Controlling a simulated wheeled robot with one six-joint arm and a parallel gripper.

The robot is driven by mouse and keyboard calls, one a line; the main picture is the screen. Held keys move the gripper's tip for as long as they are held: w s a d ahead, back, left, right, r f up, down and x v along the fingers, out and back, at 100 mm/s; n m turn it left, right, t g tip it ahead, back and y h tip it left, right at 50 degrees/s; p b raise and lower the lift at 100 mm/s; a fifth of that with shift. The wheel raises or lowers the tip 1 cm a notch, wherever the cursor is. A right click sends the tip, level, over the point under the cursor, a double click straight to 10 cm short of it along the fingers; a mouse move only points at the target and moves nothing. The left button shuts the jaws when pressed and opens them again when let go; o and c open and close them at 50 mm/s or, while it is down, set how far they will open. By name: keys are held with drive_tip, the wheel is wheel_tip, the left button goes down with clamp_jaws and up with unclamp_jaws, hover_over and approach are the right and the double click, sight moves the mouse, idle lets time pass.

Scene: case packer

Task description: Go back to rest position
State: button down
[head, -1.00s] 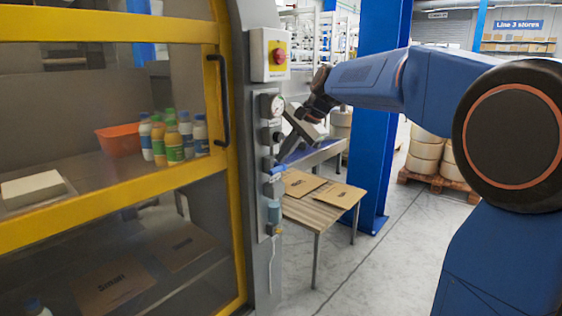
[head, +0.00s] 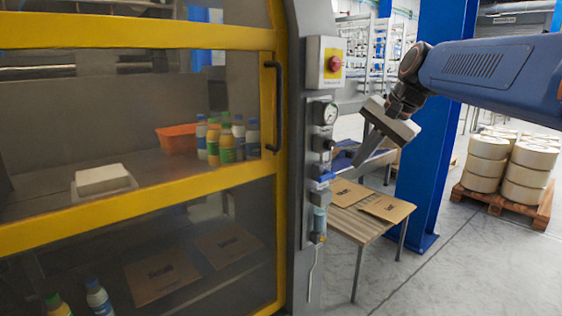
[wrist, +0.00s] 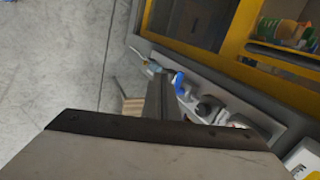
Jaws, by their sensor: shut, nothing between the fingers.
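My gripper (head: 359,162) is at the end of my blue arm, which comes in from the right in the head view. Its grey fingers are together and empty, pointing down and left. They are in front of the small table and just right of the machine's control column (head: 300,200). The blue valve handle (head: 325,177) on the column is left of the fingertips, with a gap showing between them in the head view. In the wrist view the finger (wrist: 160,98) appears close beside the blue handle (wrist: 178,84), but I cannot judge the depth.
The machine's yellow-framed door (head: 140,190) is shut, with bottles and an orange bin (head: 178,139) behind it. A small table (head: 350,222) with flat cartons stands beyond the column. A blue pillar (head: 432,150) and a pallet of rolls (head: 500,205) are at right. Floor between is clear.

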drive_tip(key=s+d+f+n+h, duration=0.2)
drive_tip(key=s+f+n, duration=0.2)
drive_tip(key=s+f, duration=0.8)
drive_tip(key=s+d+f+n+h, duration=0.1)
drive_tip(key=s+f+n, duration=0.4)
drive_tip(key=s+f, duration=0.8)
drive_tip(key=s+d, duration=0.1)
drive_tip(key=s, duration=0.2)
drive_tip(key=shift+s+f+h, duration=0.15)
drive_tip(key=shift+f+h, duration=0.05)
drive_tip(key=shift+h, duration=0.2)
